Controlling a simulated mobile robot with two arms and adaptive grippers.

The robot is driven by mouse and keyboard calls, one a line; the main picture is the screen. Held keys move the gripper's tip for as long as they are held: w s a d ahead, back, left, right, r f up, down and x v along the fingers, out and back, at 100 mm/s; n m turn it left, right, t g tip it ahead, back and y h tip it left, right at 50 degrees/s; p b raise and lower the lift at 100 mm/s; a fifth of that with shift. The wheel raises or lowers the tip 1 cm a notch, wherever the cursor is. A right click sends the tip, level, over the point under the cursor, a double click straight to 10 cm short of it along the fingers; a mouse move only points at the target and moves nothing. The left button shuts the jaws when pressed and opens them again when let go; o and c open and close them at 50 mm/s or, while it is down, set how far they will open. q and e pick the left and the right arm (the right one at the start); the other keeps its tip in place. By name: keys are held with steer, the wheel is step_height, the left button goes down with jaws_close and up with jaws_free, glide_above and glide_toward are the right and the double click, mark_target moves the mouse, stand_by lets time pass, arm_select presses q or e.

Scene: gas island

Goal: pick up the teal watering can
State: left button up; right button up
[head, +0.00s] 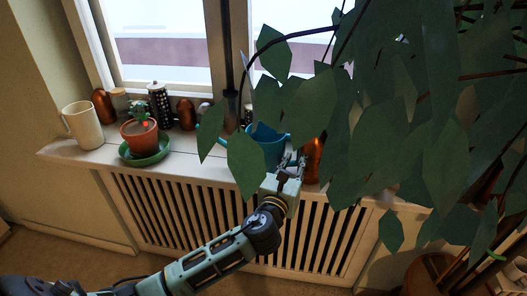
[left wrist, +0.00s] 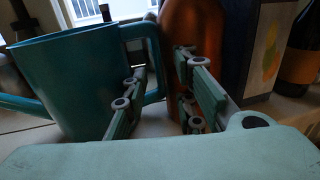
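The teal watering can (head: 268,146) stands upright on the windowsill, partly covered by leaves and my gripper in the head view. In the left wrist view the watering can (left wrist: 75,80) fills the left side, with its handle (left wrist: 158,62) on its right and its spout going off the left edge. My left gripper (head: 290,163) is at the can's right side. Its fingers (left wrist: 168,92) are apart, with the handle's outer bar between them in the picture; I cannot tell whether they touch it. My right gripper is not in view.
A copper bottle (left wrist: 192,35) stands close behind the right finger. A dark box (left wrist: 262,45) and a dark bottle (left wrist: 300,50) are further right. Large plant leaves (head: 390,130) hang over the right side. A potted cactus (head: 139,130) and white jug (head: 83,126) stand left on the sill.

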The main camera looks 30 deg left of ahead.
mark_target(299, 154)
arm_select(q)
steer(key=shift+w+a, duration=0.1)
steer(key=shift+w, duration=1.75)
jaws_close()
steer(key=shift+r, duration=0.15)
